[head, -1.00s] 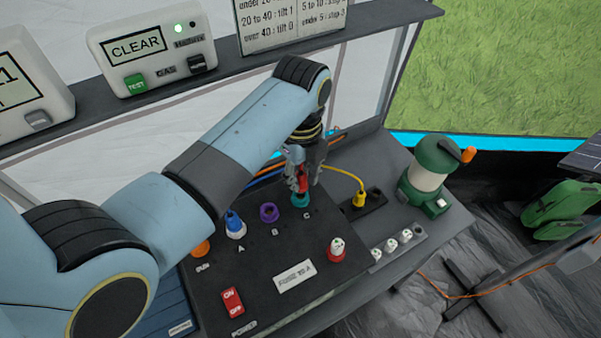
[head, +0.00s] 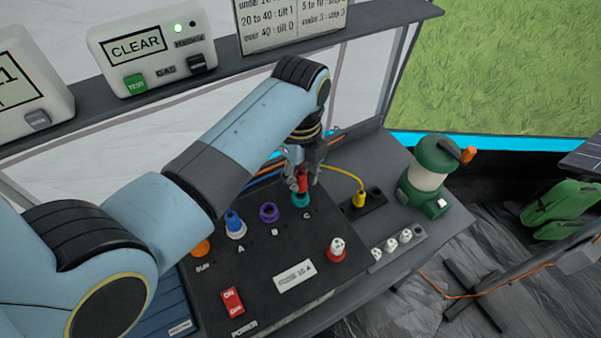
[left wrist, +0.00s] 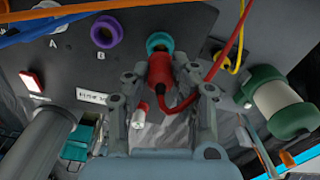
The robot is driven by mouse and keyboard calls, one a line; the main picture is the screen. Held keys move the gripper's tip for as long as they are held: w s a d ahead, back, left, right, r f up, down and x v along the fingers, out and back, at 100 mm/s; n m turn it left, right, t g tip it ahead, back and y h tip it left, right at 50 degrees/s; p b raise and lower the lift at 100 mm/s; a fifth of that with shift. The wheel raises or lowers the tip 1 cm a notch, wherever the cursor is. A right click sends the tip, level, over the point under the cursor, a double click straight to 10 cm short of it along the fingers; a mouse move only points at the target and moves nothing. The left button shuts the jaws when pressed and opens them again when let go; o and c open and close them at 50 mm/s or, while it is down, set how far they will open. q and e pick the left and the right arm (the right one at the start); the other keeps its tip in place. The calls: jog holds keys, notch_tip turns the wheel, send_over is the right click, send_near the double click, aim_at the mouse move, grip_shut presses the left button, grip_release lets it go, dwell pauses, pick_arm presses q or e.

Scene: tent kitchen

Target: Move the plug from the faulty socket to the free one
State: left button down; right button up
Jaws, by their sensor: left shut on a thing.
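The red plug (head: 303,183) is at the teal-ringed socket C (head: 301,201) on the dark panel (head: 265,255). My left gripper (head: 301,176) is shut on it. In the left wrist view the red plug (left wrist: 160,72) sits between the fingers, against or just in front of the teal ring (left wrist: 159,42); I cannot tell how deep it is. Its red cable (left wrist: 228,60) runs up to the right. The purple socket B (head: 269,212) is empty. A blue plug (head: 234,222) stands in socket A. My right gripper is not in view.
A yellow plug (head: 359,198) sits in a black block right of the panel. A green lantern (head: 428,170) stands beyond it. A red-based knob (head: 337,250) and a red power switch (head: 232,301) are on the panel. A shelf with a CLEAR display (head: 150,47) runs behind.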

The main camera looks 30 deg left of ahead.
pick_arm(q)
jog(key=shift+f+b, duration=0.5)
jog(key=shift+f, duration=1)
jog(key=c, duration=1)
grip_release()
jog(key=shift+c, duration=0.2)
notch_tip(320, 180, up, 12)
